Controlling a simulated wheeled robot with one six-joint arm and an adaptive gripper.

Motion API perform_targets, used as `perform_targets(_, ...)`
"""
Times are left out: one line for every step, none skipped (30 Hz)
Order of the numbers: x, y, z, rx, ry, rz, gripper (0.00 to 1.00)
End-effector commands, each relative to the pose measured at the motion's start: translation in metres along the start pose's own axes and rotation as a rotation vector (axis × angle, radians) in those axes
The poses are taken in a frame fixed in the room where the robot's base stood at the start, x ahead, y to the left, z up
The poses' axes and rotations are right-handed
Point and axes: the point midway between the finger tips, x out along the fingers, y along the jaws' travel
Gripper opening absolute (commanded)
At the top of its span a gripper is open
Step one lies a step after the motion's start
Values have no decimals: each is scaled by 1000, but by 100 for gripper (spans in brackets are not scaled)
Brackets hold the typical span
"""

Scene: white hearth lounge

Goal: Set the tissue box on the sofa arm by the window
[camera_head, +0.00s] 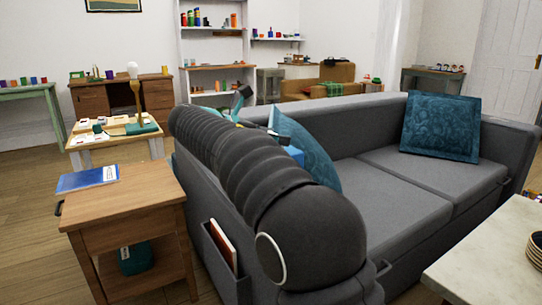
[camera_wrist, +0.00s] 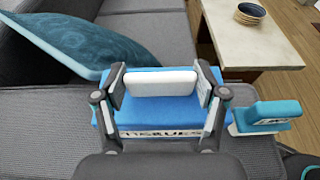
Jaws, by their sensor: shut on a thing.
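The blue tissue box (camera_wrist: 160,104), with a white piece on top and lettering on its near side, is between the two fingers of my gripper (camera_wrist: 162,88) in the wrist view. My gripper is shut on it. The box is over the grey sofa arm (camera_wrist: 60,122); I cannot tell whether it touches the fabric.
A teal object (camera_wrist: 264,114) rests on the sofa arm right of the box. A teal cushion (camera_wrist: 98,48) leans close on the left. A marble-topped table (camera_wrist: 245,40) with stacked plates (camera_wrist: 249,12) stands beyond. A wooden side table (camera_head: 125,192) holds a blue book (camera_head: 86,179).

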Motion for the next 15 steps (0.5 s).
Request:
perform_targets(-2,3,-3,0,0,0,13)
perform_targets(-3,4,-4,0,0,0,13)
perform_targets(-4,5,-5,1,0,0,13)
perform_targets(-4,5,-6,1,0,-1,13)
perform_targets(-4,5,-8,0,0,-1,13)
perform_targets(-3,5,-11,0,0,-1,13)
perform_targets(-2,5,-14,-1,0,-1,13)
perform_targets(-1,5,-17,-1,0,-1,13)
perform_targets(1,5,-22,-1,0,-1,13)
perform_targets(2,5,-26,-1,0,-1,13)
perform_targets(4,5,-31,-2,0,-1,13)
perform_targets(6,5,-37,-2,0,-1,13)
perform_targets(7,5,-40,-1,0,-1,13)
perform_targets(7,5,-42,0,0,-1,13)
perform_targets(8,5,-44,0,0,-1,13)
